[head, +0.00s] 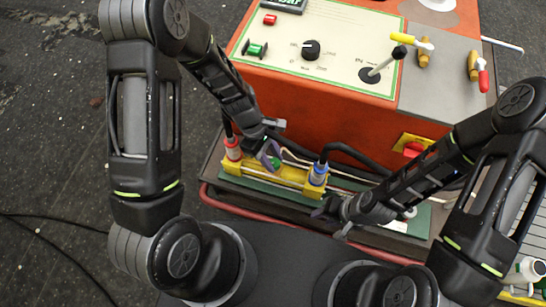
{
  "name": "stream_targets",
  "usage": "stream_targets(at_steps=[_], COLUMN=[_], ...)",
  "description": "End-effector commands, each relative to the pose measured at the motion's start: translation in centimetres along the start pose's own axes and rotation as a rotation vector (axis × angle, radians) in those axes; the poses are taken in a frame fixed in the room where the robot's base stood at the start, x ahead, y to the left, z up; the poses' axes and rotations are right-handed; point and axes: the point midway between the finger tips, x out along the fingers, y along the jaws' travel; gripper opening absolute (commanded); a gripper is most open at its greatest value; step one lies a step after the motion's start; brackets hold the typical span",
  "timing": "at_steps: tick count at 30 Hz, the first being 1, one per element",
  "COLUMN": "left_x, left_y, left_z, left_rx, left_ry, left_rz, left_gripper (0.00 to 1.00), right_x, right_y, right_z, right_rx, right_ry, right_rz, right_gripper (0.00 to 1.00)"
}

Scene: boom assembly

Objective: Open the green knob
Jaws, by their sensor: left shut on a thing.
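A small green knob (275,164) sits on the low yellow-ended rod assembly (262,181), between a red fitting and a blue fitting. My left gripper (270,155) reaches down from above and is shut on the green knob, hiding part of it. My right gripper (327,213) is low, in front of and to the right of the assembly, apart from the green knob. Its fingers are too small and dark to tell whether they are open.
The red fitting (233,148) and blue fitting (318,173) with black hoses flank the knob. Behind stands an orange machine (300,115) with a cream panel (335,58), a black dial (311,49), a green switch (256,49) and a lever (385,64). Open floor (50,120) lies left.

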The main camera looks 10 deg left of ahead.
Motion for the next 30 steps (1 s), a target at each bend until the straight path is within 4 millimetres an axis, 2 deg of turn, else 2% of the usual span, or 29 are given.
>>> stream_targets(at_steps=[9, 23, 24, 30], left_x=[-0.03, -0.03, -0.02, -0.01], left_y=[-0.08, -0.05, -0.05, -0.06], left_z=[0.01, 0.00, 0.00, 0.01], left_rx=[-0.129, -0.145, -0.145, -0.145], left_ry=[-0.001, 0.000, 0.000, 0.000], left_rz=[0.053, 0.061, 0.061, 0.061], left_gripper=[0.00, 0.00, 0.33, 0.49], right_x=[-0.02, -0.02, -0.02, -0.02], right_y=[-0.01, -0.01, -0.01, -0.01], right_z=[0.00, 0.00, 0.00, 0.00], right_rx=[0.000, 0.000, 0.000, 0.000], right_ry=[0.000, 0.000, 0.000, 0.000], right_rz=[0.000, 0.000, 0.000, 0.000], right_gripper=[0.36, 0.36, 0.36, 0.36])
